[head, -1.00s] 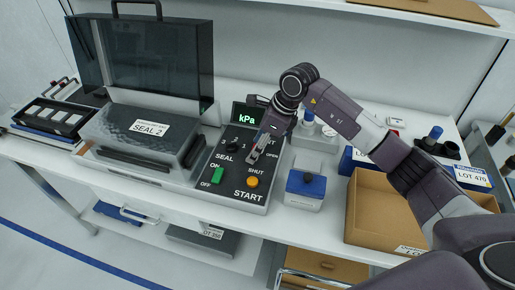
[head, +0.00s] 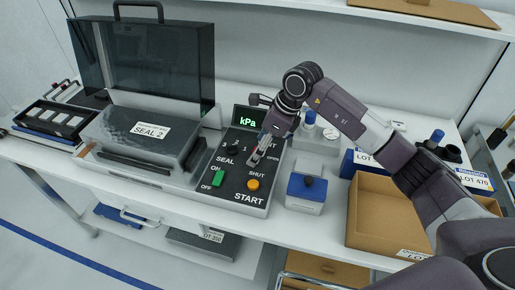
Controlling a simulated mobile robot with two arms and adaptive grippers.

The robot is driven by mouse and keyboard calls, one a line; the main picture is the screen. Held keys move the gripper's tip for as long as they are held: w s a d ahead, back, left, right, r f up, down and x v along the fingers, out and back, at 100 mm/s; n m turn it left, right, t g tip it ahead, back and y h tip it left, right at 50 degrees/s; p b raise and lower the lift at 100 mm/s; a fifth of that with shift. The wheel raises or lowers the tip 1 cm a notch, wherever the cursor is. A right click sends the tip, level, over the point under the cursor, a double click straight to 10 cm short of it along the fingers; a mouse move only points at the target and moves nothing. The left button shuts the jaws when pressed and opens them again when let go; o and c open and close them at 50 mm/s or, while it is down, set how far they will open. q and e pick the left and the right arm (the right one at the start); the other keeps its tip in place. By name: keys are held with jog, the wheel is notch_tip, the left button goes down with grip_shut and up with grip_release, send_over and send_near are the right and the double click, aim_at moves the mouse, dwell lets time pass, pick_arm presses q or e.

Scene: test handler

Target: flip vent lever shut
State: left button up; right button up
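The control panel (head: 215,188) of the sealing machine has a lit kPa display, a seal knob (head: 235,146), a green on/off switch (head: 218,179) and an orange start button (head: 253,184). The vent lever's place lies between the OPEN and SHUT marks. My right gripper (head: 257,160) points down there, just above the SHUT mark, and covers the lever. I cannot tell the lever's position or whether the fingers touch it. The fingers look close together, but what is between them is hidden. My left gripper is not in view.
A blue-lidded jar (head: 306,192) stands right of the panel.

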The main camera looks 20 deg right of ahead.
jog(key=v, duration=1.1)
